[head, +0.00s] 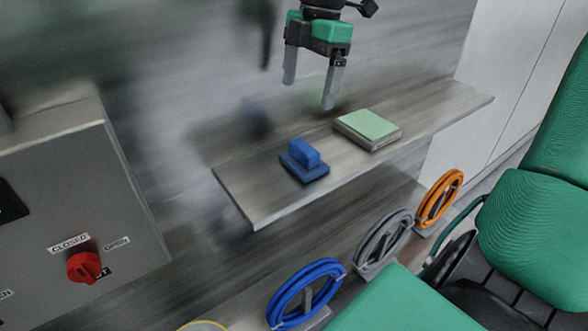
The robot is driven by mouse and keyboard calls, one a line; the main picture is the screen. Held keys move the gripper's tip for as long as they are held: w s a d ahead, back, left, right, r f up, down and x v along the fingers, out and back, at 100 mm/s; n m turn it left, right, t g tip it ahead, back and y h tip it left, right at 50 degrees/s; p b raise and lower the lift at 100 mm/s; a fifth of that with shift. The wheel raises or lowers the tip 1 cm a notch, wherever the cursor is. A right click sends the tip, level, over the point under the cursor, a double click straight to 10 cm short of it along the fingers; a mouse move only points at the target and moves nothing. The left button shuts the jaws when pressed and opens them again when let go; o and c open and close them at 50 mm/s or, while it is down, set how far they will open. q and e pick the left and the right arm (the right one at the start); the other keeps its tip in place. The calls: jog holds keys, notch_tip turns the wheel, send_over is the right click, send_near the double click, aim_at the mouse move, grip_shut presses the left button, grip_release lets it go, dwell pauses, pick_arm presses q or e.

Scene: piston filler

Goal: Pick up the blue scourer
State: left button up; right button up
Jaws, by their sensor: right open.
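The blue scourer (304,160) sits on the grey shelf (255,200), left of the middle, with a raised block on a flat base. My right gripper (309,92) comes in from the top with its two grey fingers apart and nothing between them. It is above the shelf, up from the scourer in the picture and apart from it. My left gripper is not in view.
A pale green pad on a grey base (367,128) sits on the shelf right of the scourer. Blue (305,293), grey (383,245) and orange (439,198) hose coils stand below the shelf. A grey panel with a red knob (84,267) is at the left.

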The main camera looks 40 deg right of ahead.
jog(key=p, duration=0.2)
send_over(304, 146)
notch_tip(304, 146, down, 8)
jog(key=shift+w+d+f, duration=0.1)
jog(key=shift+d+f, duration=0.05)
jog(key=shift+f+p, duration=0.45)
jog(key=shift+f, duration=0.1)
notch_tip(304, 146, down, 3)
jog(key=shift+f+p, duration=0.15)
jog(key=shift+p, duration=0.45)
jog(key=shift+f, duration=0.45)
jog(key=c, duration=1.1)
